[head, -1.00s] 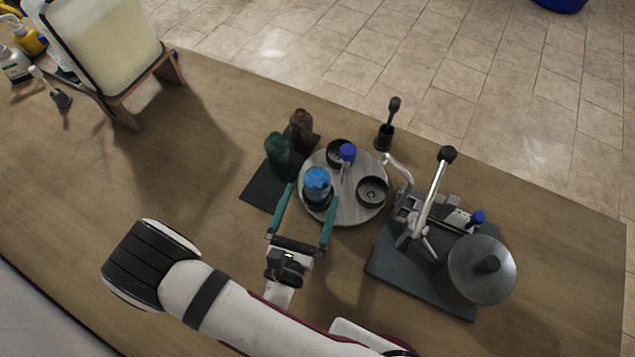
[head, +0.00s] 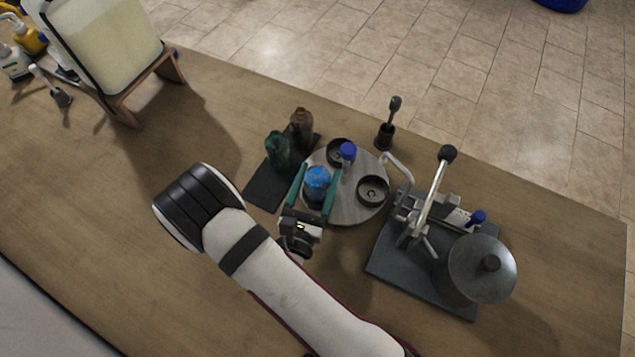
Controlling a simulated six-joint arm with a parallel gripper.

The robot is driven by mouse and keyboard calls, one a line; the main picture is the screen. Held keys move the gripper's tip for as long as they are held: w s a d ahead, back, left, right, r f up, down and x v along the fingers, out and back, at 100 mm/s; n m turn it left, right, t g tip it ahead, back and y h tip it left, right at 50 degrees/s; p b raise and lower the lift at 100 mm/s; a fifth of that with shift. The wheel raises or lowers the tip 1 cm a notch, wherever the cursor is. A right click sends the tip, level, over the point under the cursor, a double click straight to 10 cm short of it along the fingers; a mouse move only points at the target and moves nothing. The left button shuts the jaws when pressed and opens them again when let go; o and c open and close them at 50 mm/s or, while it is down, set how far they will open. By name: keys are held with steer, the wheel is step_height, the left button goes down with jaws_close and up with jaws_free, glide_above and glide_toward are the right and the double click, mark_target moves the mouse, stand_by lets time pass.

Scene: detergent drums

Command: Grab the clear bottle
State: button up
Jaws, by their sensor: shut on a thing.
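The bottle that best matches the clear one (head: 317,178) looks see-through with blue in it. It stands at the front left of a round grey disc (head: 352,208). My gripper (head: 319,183) reaches it from the front, with one teal finger along each side, and is shut on it. The fingers and the steep view hide the bottle's lower part, so I cannot tell whether it sits in a cup. A green bottle (head: 277,150) and a brown bottle (head: 302,128) stand on a dark mat (head: 264,187) to the left.
The disc also carries two black cups (head: 372,191) and a blue-capped piece (head: 348,151). A lever press (head: 425,220) on a dark base stands close on the right, with a round metal plate (head: 482,270). A large dispenser (head: 105,45) stands at the back left. The table's left middle is clear.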

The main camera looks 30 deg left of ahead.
jaws_close()
steer(key=shift+r, duration=0.1)
